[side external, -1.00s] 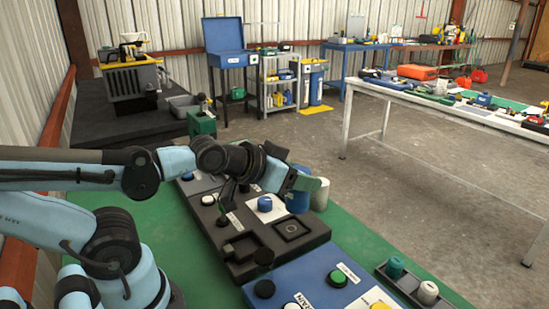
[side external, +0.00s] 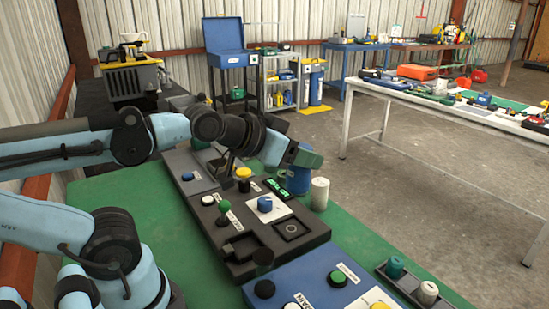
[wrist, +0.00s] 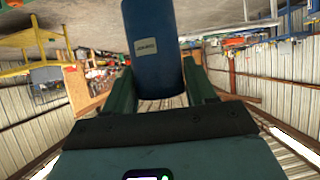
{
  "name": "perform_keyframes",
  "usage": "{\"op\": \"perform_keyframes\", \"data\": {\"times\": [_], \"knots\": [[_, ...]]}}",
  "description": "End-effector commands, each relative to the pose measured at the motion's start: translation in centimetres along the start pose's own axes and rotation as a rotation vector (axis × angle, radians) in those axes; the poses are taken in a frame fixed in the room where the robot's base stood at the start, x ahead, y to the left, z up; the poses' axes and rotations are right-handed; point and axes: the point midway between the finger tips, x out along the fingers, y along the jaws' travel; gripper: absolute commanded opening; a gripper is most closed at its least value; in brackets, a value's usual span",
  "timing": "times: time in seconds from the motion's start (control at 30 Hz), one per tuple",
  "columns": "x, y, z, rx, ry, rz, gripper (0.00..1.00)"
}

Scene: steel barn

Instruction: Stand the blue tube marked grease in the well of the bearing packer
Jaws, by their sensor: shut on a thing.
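My gripper (side external: 305,160) is shut on a blue tube (side external: 300,180), which hangs below the green fingers on the far side of the black panel. In the wrist view the same tube (wrist: 153,45) stands between the two green fingers, with a small pale label whose lettering I cannot read for sure. The black panel (side external: 232,262) appears to be the bearing packer. It has a square plate with a round ring (side external: 291,228) and a square recess (side external: 241,248); I cannot tell for sure which is the well.
A white cylinder (side external: 319,195) stands on the green mat right of the blue tube. The panel carries a blue knob (side external: 265,204), a green-topped lever (side external: 224,206) and a lit display (side external: 277,187). A blue panel (side external: 315,280) and a dark tray (side external: 400,277) with two containers lie nearer.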

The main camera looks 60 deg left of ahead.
Motion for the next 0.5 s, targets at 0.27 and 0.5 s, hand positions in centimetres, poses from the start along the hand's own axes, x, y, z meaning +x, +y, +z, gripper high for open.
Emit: {"op": "perform_keyframes", "data": {"times": [0.27,0.5], "knots": [[0.2,-2.1,2.3,-0.001,0.000,0.003,0.10],[0.2,-3.6,4.5,0.021,0.000,0.047,0.10]]}}
